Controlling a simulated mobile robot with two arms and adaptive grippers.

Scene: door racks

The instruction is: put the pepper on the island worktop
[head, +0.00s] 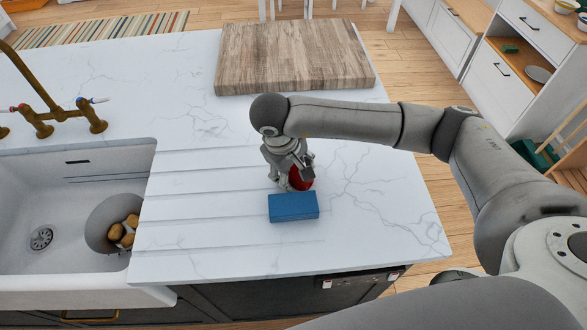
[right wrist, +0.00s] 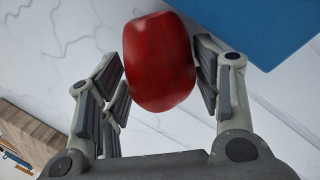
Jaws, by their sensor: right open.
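The red pepper (head: 301,179) rests on the white marbled island worktop (head: 370,215), just behind a blue block. In the right wrist view the pepper (right wrist: 160,62) is between the spread fingers of my right gripper (right wrist: 162,75). The right finger is very close to it or touching; the left finger seems slightly apart. In the head view my right gripper (head: 289,172) is low over the worktop and hides part of the pepper. It is open. My left gripper is not in view.
The blue block (head: 293,207) lies right in front of the pepper. A wooden board (head: 290,60) lies at the back. A sink (head: 70,195) with a bowl (head: 103,222) of brown items and a brass tap (head: 65,118) are left. The worktop's right side is clear.

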